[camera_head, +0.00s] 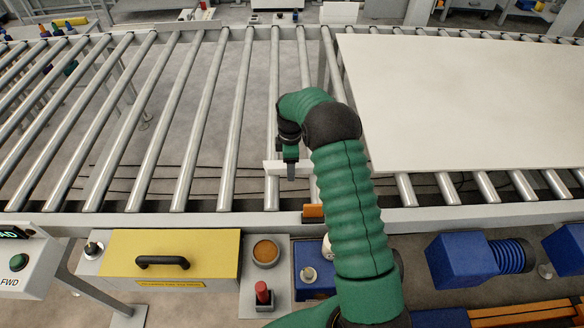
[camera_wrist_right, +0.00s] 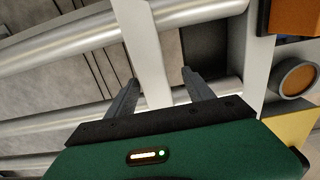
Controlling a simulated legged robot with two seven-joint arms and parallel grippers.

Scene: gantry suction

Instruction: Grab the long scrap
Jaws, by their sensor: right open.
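The long scrap is a narrow white strip (camera_head: 272,167) lying across the rollers in the middle of the head view. In the right wrist view the white strip (camera_wrist_right: 146,55) runs down between my fingers. My right gripper (camera_head: 290,172) is above the strip in the head view and hides its middle. In the right wrist view my right gripper (camera_wrist_right: 160,92) is open, with one finger on each side of the strip. I cannot tell whether a finger touches it. My left gripper is in neither view.
A large pale sheet (camera_head: 460,100) covers the rollers at right. Bare rollers (camera_head: 195,120) with open gaps lie at left. The conveyor's front rail (camera_head: 180,222) runs nearby. In front stand a yellow box (camera_head: 205,255) with a black handle, a red knob (camera_head: 263,293) and blue machinery (camera_head: 460,262).

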